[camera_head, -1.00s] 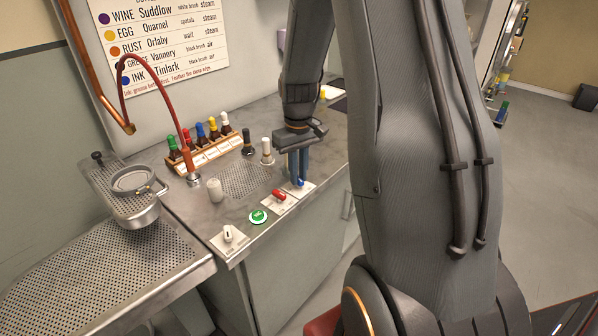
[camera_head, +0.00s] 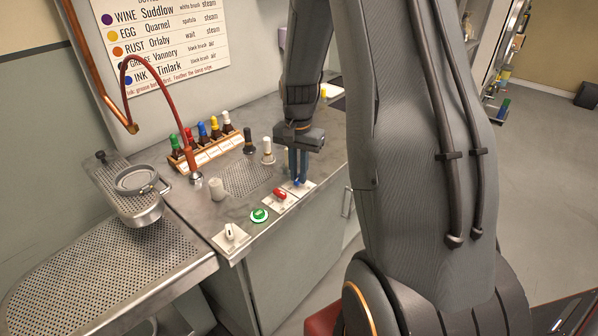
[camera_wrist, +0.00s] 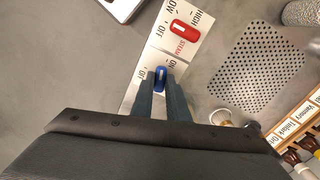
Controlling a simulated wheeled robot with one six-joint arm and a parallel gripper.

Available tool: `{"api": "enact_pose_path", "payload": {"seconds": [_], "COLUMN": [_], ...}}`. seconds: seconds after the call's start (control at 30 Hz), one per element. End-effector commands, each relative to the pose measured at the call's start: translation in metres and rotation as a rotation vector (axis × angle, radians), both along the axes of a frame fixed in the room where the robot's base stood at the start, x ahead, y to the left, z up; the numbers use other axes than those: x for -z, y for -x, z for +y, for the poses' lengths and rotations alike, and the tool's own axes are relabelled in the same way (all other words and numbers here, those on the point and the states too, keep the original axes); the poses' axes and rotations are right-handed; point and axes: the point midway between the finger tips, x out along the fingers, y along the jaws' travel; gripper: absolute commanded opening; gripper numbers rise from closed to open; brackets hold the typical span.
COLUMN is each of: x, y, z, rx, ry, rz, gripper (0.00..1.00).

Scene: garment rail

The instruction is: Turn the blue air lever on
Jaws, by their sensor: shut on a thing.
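The blue air lever (camera_wrist: 159,73) sits on a white plate marked OFF on the left and ON on the right in the wrist view. My gripper (camera_wrist: 160,88) is shut on it, one finger on each side, pointing down. In the head view the fingers (camera_head: 298,178) reach down to the plate at the counter's front edge and mostly hide the blue lever (camera_head: 299,184). The lever's exact angle between the marks is hard to tell.
The red steam lever (camera_head: 280,193) is right beside the blue one. A green button (camera_head: 259,215) and a white knob (camera_head: 230,231) lie farther left. A perforated drain (camera_wrist: 257,70), two brushes and a bottle rack (camera_head: 205,150) stand behind.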

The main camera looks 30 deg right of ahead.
Motion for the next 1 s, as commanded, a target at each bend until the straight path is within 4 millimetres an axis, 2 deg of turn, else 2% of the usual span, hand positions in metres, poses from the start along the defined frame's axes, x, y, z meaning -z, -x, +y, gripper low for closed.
{"api": "enact_pose_path", "payload": {"seconds": [0.4,1.0], "x": [-0.0021,-0.0024], "y": [-0.0028,-0.0032], "z": [-0.0011,-0.0014], "rx": [0.252,0.317], "ry": [0.002,0.002], "rz": [-0.007,-0.009], "gripper": [0.0,0.0]}}
